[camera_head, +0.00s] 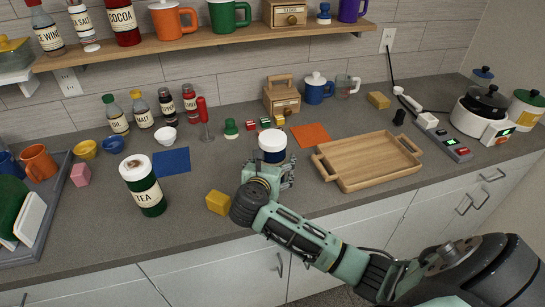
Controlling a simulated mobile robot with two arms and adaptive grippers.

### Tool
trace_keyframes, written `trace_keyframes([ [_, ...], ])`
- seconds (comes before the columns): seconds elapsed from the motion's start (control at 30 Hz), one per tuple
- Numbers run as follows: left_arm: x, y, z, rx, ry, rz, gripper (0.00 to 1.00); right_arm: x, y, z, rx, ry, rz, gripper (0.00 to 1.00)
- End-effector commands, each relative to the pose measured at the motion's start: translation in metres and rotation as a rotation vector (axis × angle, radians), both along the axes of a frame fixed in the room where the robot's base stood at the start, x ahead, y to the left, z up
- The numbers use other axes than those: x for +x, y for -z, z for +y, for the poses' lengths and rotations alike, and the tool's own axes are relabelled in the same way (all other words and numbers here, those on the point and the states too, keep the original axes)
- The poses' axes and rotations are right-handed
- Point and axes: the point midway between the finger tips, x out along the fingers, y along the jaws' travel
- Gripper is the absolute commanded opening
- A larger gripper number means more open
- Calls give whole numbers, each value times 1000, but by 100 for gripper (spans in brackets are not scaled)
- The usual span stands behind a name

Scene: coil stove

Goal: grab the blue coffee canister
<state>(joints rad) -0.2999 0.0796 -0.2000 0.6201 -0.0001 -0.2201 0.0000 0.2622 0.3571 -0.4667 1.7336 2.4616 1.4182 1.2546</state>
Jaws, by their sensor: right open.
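A canister with a white lid and dark blue parts (272,145) stands upright on the grey counter, just behind my right gripper. Its lower part and any label are hidden by the gripper. My right gripper (285,170) is open at the canister's front; I cannot tell whether the fingers touch it. My left gripper is not in view.
A green tea canister (148,197) stands to the left, with a blue cloth (172,161) behind it. A yellow block (218,202) lies left of my gripper. A wooden tray (366,164) lies to the right. An orange cloth (311,135) and a wooden box (282,101) are behind.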

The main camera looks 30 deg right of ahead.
Motion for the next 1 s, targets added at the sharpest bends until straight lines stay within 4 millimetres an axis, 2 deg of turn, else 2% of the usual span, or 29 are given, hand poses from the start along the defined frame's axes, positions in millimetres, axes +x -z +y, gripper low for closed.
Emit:
trace_keyframes([
  [0.1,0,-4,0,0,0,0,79,6,4,-7,-2,0,2,80],
  [0.37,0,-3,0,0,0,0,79,7,6,-8,2,-1,0,79],
  [0.9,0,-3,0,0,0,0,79,7,6,-7,1,-1,0,32],
  [1.0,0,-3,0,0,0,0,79,7,5,-7,1,-1,-1,27],
])
